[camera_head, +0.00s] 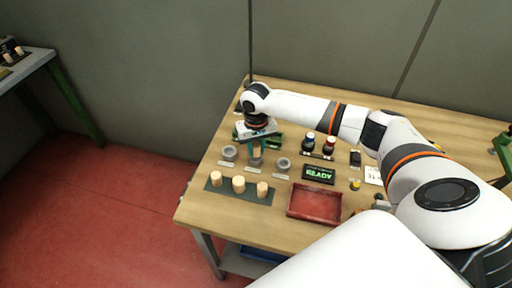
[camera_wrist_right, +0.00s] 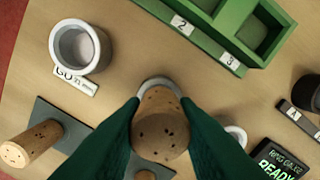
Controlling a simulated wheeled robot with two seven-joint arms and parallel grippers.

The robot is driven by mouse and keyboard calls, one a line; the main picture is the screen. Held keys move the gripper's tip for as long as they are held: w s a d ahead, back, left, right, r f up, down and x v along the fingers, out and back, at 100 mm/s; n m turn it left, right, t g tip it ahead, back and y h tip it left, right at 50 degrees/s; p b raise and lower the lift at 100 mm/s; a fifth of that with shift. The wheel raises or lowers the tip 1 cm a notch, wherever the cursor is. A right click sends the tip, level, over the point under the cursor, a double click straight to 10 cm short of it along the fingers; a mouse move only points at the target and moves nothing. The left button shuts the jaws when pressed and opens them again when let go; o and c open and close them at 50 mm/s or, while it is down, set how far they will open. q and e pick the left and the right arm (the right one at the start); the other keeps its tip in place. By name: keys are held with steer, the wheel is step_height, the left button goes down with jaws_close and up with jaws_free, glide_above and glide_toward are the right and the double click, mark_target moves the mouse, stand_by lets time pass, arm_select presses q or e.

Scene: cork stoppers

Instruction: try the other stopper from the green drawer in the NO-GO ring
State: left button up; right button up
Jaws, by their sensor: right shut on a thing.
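My right gripper (camera_head: 256,145) is shut on a cork stopper (camera_wrist_right: 160,128), held between its dark green fingers in the wrist view. The stopper (camera_head: 256,153) is over the middle of three grey rings. That ring (camera_wrist_right: 158,80) is mostly hidden behind the stopper; I cannot tell whether the stopper's end is inside it. The ring with the GO label (camera_wrist_right: 80,47) is empty, at the left in the head view (camera_head: 229,153). A smaller ring (camera_head: 283,163) stands to the right. The green drawer unit (camera_wrist_right: 220,45) with compartments labelled 2 and 3 is behind. My left gripper is not in view.
A dark mat (camera_head: 225,188) with three cork stoppers lies in front of the rings. A red tray (camera_head: 316,204), a READY display (camera_head: 319,174) and two dark bottles (camera_head: 329,146) are to the right. Another table (camera_head: 35,62) stands far left.

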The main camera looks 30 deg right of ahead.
stand_by(0.7)
steer(key=shift+p, duration=1.25)
stand_by(0.6)
steer(key=shift+f, duration=0.6)
stand_by(0.8)
steer(key=o, duration=1)
step_height(320, 180, up, 12)
steer(key=shift+r+b, duration=0.1)
steer(key=shift+b, duration=0.65)
steer(key=shift+s, duration=0.1)
